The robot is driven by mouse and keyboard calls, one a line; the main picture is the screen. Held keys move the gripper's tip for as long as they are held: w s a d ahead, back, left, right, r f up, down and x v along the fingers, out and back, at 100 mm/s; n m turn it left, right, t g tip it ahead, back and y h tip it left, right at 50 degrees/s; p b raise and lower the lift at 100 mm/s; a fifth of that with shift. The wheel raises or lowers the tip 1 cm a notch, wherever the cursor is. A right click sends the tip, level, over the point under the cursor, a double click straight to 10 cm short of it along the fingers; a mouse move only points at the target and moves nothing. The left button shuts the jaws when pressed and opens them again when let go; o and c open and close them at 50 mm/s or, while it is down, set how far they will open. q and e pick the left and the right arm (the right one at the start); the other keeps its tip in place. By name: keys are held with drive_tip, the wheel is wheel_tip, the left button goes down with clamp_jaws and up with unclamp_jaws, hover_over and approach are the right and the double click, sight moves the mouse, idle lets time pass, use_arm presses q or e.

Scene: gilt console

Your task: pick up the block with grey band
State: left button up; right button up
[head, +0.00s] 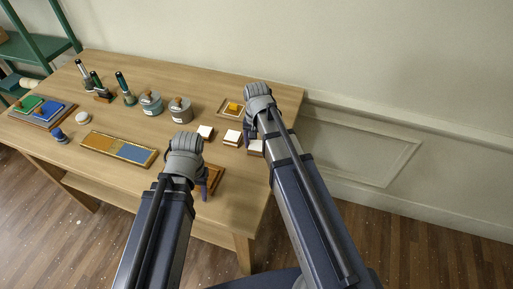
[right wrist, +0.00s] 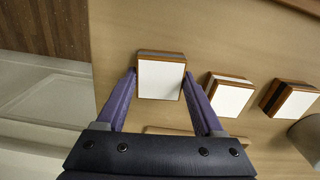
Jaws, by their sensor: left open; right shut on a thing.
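Three white-topped wooden blocks stand in a row on the table. The end block (head: 256,147) is between the fingers of my right gripper (head: 252,136). In the right wrist view this block (right wrist: 161,78) is gripped at its sides by my right gripper (right wrist: 160,76) and shows a thin greyish strip on its far side. The third block (head: 205,131) has a dark band in the right wrist view (right wrist: 290,98). My left gripper (head: 207,184) is open, over a brown wooden tray.
The brown tray (head: 216,178) lies near the front edge. A small tray with a yellow block (head: 233,107) stands behind the row. An orange and blue tray (head: 118,149), lidded pots (head: 180,109), stamps and ink pads stand to the left. The wall is close behind.

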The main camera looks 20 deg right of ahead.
drive_tip(key=shift+c, duration=1.3)
